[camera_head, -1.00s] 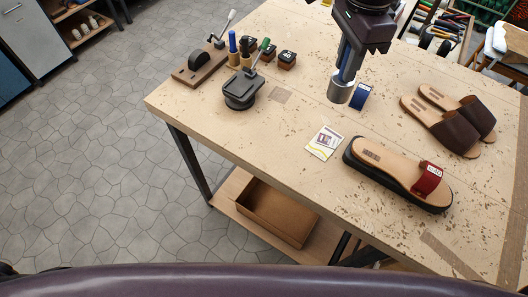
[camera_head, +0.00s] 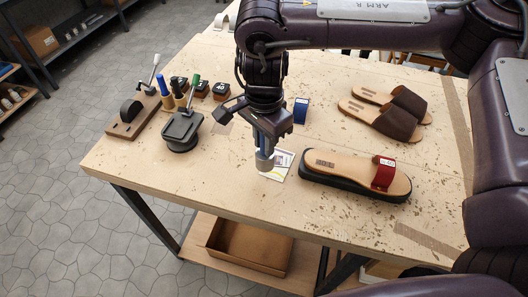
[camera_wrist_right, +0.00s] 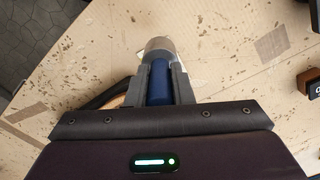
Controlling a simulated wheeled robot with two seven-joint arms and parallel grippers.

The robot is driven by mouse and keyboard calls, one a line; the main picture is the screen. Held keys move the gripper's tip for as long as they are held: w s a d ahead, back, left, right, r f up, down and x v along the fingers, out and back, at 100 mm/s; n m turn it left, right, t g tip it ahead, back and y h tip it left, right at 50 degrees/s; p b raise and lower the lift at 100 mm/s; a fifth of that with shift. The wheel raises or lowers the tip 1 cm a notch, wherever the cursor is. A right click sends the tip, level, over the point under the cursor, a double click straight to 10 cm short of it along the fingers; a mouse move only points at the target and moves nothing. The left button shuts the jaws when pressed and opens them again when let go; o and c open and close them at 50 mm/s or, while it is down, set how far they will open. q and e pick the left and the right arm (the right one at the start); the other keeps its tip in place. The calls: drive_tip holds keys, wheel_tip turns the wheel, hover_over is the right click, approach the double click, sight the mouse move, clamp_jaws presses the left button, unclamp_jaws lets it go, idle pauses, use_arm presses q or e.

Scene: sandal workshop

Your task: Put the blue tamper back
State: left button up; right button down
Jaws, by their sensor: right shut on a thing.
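The blue tamper has a blue handle (camera_wrist_right: 160,83) and a silver metal head (camera_head: 264,161). My right gripper (camera_head: 268,128) is shut on the blue handle, with the metal head pointing down. The tamper is over the workbench, in front of the left edge of a small paper card (camera_head: 278,166). I cannot tell exactly how high the head is above the surface. In the right wrist view the two fingers flank the handle, and the metal head (camera_wrist_right: 160,45) shows beyond them. My left gripper is not in view.
A grey square patch (camera_head: 223,114) lies bare on the bench (camera_head: 170,187). Left are a black swivel stand (camera_head: 181,130), a lever tool, handled tools and small blocks. A blue roll (camera_head: 301,110), a red-strap sandal (camera_head: 354,172) and brown sandals (camera_head: 388,115) lie right.

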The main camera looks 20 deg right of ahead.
wheel_tip(320, 180, down, 4)
drive_tip(key=shift+r, duration=0.2)
drive_tip(key=shift+f, duration=0.3)
drive_tip(key=shift+f, duration=0.1)
drive_tip(key=c, duration=1.3)
unclamp_jaws()
